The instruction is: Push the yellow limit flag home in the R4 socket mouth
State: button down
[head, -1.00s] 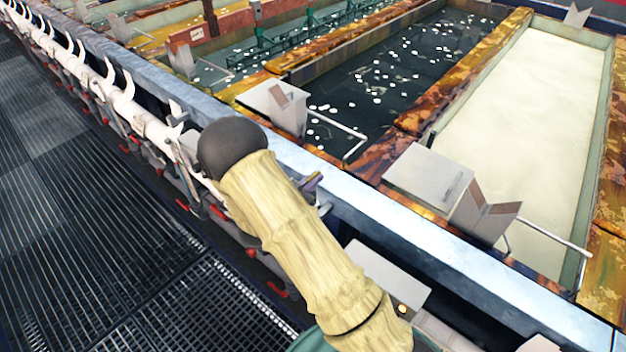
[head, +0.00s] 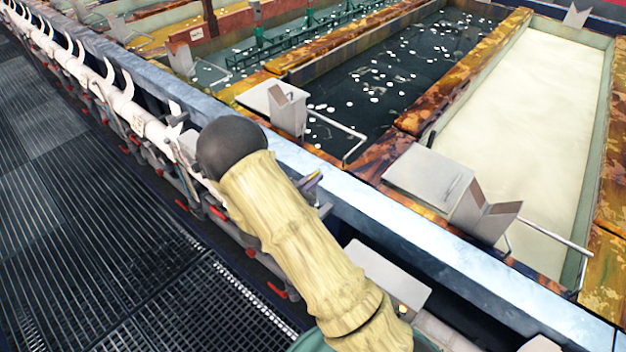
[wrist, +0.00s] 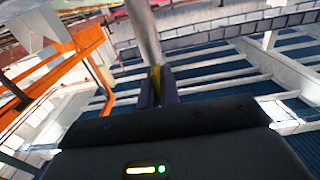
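In the wrist view my gripper (wrist: 157,88) has its two dark purple fingers close together, with a thin yellow strip, the limit flag (wrist: 155,76), between them. A grey upright post (wrist: 143,30) stands right beyond the flag; I cannot tell whether they touch. In the head view my gripper's fingertips (head: 314,181) show small beside the blue-grey rail, with a bit of yellow there; my sleeved arm hides the rest. I cannot pick out the R4 socket mouth for sure, nor how deep the flag sits.
A long blue-grey rail (head: 400,225) runs diagonally past my arm. Tanks with a dark bath (head: 400,75) and a cream bath (head: 520,120) lie beyond it, with grey boxes (head: 430,175) on their edges. An orange frame (wrist: 70,50) stands left in the wrist view.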

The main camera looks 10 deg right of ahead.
aim_at(313, 193)
jog(key=shift+f+b, duration=2.3)
jog(key=shift+f, duration=0.5)
jog(key=c, duration=1.5)
grip_release()
jog(key=shift+c, duration=0.2)
jog(key=shift+a, duration=0.15)
jog(key=b+v, duration=0.5)
jog(key=v, duration=1.2)
